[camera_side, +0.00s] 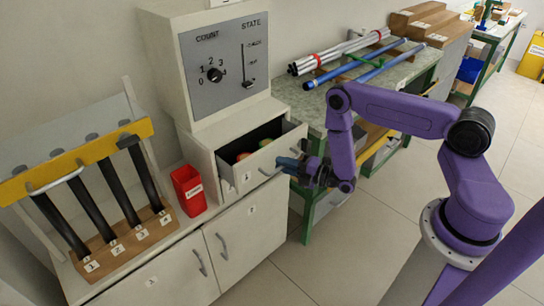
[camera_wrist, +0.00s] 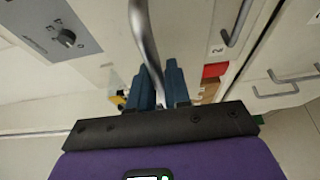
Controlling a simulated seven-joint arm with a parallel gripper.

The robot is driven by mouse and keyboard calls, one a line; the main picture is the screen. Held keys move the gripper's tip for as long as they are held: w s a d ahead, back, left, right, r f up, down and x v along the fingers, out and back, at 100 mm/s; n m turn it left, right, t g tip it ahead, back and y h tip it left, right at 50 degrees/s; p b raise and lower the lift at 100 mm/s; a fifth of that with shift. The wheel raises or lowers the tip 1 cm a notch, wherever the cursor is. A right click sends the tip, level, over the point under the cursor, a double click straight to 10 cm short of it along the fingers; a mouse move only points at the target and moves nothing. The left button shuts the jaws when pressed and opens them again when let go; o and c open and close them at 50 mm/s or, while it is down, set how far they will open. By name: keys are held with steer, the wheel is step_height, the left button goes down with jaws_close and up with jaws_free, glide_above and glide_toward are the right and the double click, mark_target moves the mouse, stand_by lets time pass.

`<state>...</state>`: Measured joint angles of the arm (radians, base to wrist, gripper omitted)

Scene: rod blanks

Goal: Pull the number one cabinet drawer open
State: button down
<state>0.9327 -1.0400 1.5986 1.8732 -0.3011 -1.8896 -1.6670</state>
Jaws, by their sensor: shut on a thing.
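The drawer (camera_side: 250,172) in the white cabinet under the control panel is pulled part way out. Round reddish and greenish items (camera_side: 243,156) show inside it. A small label on its front is too small to read surely. My gripper (camera_side: 290,164) is at the drawer front, shut on its metal handle (camera_side: 268,173). In the wrist view the curved handle (camera_wrist: 143,40) runs down between the two blue fingers of my gripper (camera_wrist: 160,78). The grip point itself is partly hidden by the fingers.
Below are closed cabinet doors (camera_side: 230,240) with handles. A red box (camera_side: 188,189) and a rack of black tubes (camera_side: 125,180) stand left. A green-framed bench (camera_side: 325,105) with pipes is close on the right. The floor (camera_side: 330,260) in front is clear.

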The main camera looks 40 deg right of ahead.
steer(key=s, duration=0.4)
steer(key=c, duration=1.2)
jaws_free()
steer(key=shift+w, duration=0.1)
steer(key=shift+o, duration=0.2)
